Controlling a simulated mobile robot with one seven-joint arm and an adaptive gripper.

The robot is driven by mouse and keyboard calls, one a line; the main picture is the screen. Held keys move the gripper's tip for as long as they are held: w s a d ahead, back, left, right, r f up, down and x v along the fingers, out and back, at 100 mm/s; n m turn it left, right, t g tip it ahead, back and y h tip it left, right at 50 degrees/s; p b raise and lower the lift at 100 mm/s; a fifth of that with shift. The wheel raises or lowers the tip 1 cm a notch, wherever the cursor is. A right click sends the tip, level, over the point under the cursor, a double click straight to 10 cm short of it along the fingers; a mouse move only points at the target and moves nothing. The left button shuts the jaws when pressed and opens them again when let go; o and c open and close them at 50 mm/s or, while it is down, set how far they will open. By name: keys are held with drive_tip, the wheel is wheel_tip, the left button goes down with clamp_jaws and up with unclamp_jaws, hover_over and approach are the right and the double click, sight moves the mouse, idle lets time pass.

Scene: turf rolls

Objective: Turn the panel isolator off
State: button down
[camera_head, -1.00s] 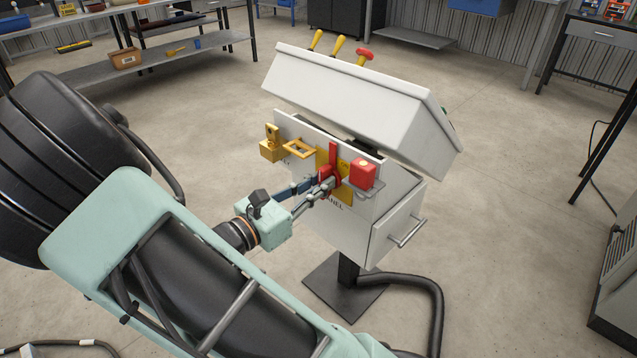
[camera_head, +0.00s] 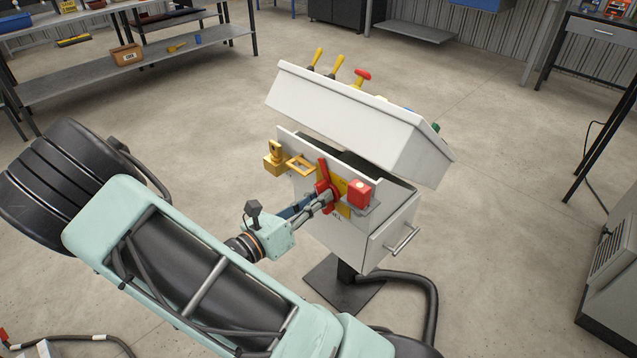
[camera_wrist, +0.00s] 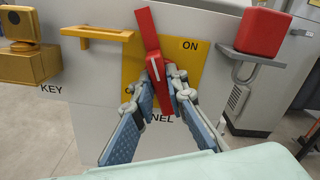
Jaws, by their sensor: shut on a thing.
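The panel isolator is a red handle (camera_head: 324,172) on a yellow plate on the front of the grey-white panel box (camera_head: 308,198). In the wrist view the handle (camera_wrist: 148,32) leans with its top to the left. "ON" shows at the upper right of the yellow plate (camera_wrist: 190,62); lettering lower left is mostly hidden by my finger. My gripper (camera_head: 322,197) reaches the isolator from the front left. In the wrist view its fingers (camera_wrist: 160,88) are closed on either side of the handle's lower part.
A red block (camera_head: 359,193) sits on a bracket close to the right of the isolator. A yellow bracket (camera_head: 301,165) and a yellow lock-like block (camera_head: 274,158), above the "KEY" label, are to the left. A sloped console top (camera_head: 355,115) with levers overhangs the box. Open floor surrounds it.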

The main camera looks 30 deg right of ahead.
drive_tip(key=shift+w+a+f+n+p, duration=0.1)
drive_tip(key=shift+n+p, duration=1.7)
drive_tip(key=shift+n, duration=0.4)
drive_tip(key=shift+w+f+n+p, duration=0.1)
drive_tip(key=shift+n+p, duration=1.75)
drive_tip(key=shift+n, duration=0.35)
drive_tip(key=shift+w+a+f+n+p, duration=0.1)
drive_tip(key=shift+n+p, duration=1.7)
drive_tip(key=shift+n, duration=0.4)
drive_tip(key=shift+f, duration=0.1)
drive_tip(key=c, duration=1.9)
unclamp_jaws()
drive_tip(key=shift+c, duration=0.2)
drive_tip(key=shift+d, duration=0.1)
drive_tip(key=shift+s, duration=0.1)
drive_tip(key=v, duration=1.2)
